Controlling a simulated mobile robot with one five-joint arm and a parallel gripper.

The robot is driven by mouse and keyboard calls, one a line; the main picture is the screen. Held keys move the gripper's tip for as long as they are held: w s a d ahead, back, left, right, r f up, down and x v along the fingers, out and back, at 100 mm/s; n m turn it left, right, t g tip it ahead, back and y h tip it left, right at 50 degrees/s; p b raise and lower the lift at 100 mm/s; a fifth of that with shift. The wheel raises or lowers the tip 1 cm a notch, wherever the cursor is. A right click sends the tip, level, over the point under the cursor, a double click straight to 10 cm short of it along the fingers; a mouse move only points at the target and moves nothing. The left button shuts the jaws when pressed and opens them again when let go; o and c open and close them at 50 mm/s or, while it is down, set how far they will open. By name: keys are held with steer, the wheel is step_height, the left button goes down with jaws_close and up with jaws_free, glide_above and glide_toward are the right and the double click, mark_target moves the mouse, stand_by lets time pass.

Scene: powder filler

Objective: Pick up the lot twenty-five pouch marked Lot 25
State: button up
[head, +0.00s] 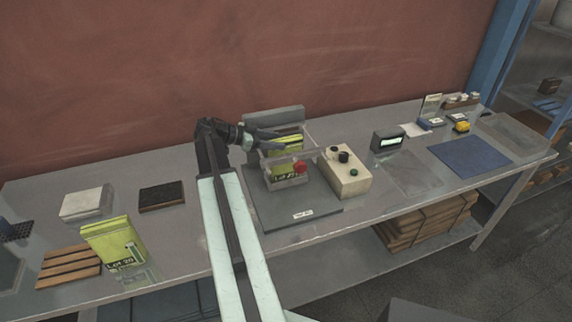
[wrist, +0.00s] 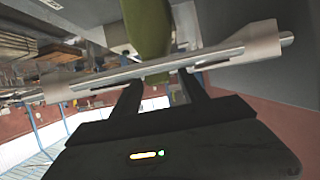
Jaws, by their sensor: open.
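A yellow-green pouch (head: 287,144) stands in the filler machine, its lower part behind a clear front and its lot number not readable. My gripper (head: 277,139) is open at the upper part of this pouch, reaching in from the left. In the wrist view the green pouch (wrist: 147,25) appears beyond the open fingers (wrist: 162,80), with a pale metal bar (wrist: 165,65) crossing in front of them. I cannot tell whether the fingers touch the pouch. Another yellow-green pouch (head: 113,243), marked Lot 20, stands at the left of the bench.
A control box (head: 346,172) with knobs sits right of the machine, and a red button (head: 300,166) is at its front. A wooden rack (head: 68,267), a white block (head: 87,203) and a dark pad (head: 161,197) lie left. A blue mat (head: 469,154) lies right.

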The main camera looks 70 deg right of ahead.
mark_target(285, 141)
steer(key=b+x, duration=0.1)
steer(key=x, duration=0.3)
steer(key=shift+s+d+f, duration=0.1)
steer(key=shift+s+d, duration=0.05)
steer(key=shift+d, duration=0.05)
jaws_close()
stand_by(1.1)
